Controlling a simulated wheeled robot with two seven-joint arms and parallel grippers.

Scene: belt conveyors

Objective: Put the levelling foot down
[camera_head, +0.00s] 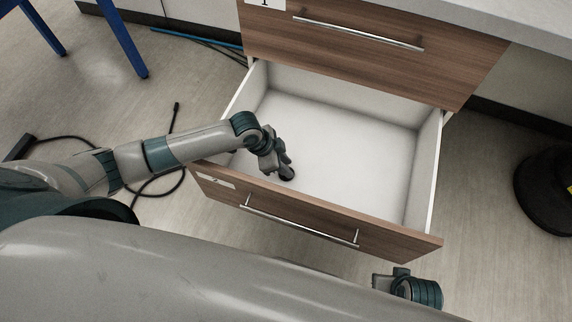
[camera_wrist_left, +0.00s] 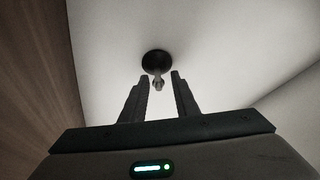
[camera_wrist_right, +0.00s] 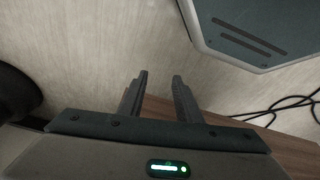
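The levelling foot (camera_wrist_left: 156,62) shows in the left wrist view as a black round pad with a short metal stem. In the head view its dark pad (camera_head: 288,175) is inside the open drawer (camera_head: 330,122), near the front left; it appears to rest on the white floor. My left gripper (camera_head: 284,161) reaches down into the drawer just above the foot. In the left wrist view its fingers (camera_wrist_left: 161,78) are apart, with the stem between the tips and a gap showing beside it. My right gripper (camera_wrist_right: 160,76) is open and empty, outside the drawer.
The drawer's wooden front (camera_head: 315,218) with a metal handle stands near me. A closed drawer (camera_head: 370,45) is above it. A black round base (camera_head: 545,190) stands on the floor at right. Black cables (camera_head: 165,185) lie at left. The rest of the drawer floor is clear.

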